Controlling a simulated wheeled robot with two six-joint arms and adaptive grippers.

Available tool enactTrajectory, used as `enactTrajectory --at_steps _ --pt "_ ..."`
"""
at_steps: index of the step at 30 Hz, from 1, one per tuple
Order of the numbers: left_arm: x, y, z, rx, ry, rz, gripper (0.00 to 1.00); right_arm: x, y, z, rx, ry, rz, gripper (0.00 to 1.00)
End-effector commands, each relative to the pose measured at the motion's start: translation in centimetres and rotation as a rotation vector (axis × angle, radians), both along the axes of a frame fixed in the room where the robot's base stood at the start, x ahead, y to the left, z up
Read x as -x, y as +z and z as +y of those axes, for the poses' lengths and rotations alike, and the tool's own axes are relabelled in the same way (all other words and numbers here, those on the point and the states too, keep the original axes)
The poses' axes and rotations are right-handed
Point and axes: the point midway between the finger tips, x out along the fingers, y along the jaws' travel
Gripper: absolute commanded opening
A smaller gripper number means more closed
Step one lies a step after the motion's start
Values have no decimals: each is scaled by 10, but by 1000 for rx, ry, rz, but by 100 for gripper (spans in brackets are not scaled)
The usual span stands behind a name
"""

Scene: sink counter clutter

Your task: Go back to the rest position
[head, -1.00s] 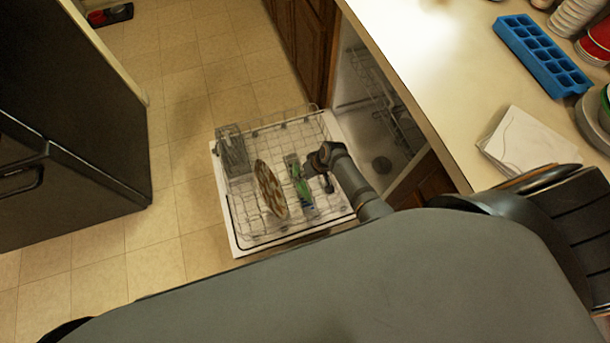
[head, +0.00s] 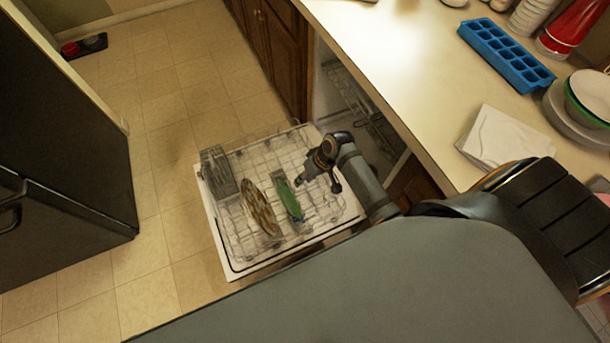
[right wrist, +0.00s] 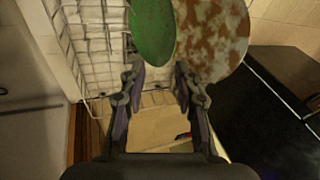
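My right gripper (head: 318,186) is open and empty, just right of and above the green plate (head: 288,201). The green plate stands on edge in the dishwasher's pulled-out rack (head: 240,262). A brown-and-white patterned plate (head: 260,207) stands on edge to its left. In the right wrist view, the open fingers (right wrist: 158,70) are spread apart, with the green plate (right wrist: 153,28) and the patterned plate (right wrist: 213,42) beyond them. My left gripper is not in view.
The counter (head: 385,50) at right holds a blue ice tray (head: 506,55), white napkins (head: 498,138), stacked bowls (head: 590,98) and a red cup (head: 571,25). A dark fridge (head: 60,150) stands at left. The tiled floor (head: 165,100) between is mostly clear.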

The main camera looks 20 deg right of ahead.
Motion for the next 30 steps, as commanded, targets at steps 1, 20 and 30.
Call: enactTrajectory --at_steps 1,20,30 --pt "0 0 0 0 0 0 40 0 0 0 0 0 0 32" --pt "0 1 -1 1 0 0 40 0 -2 0 1 -3 1 32" --pt "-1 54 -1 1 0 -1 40 128 -149 -70 252 -180 90 32"
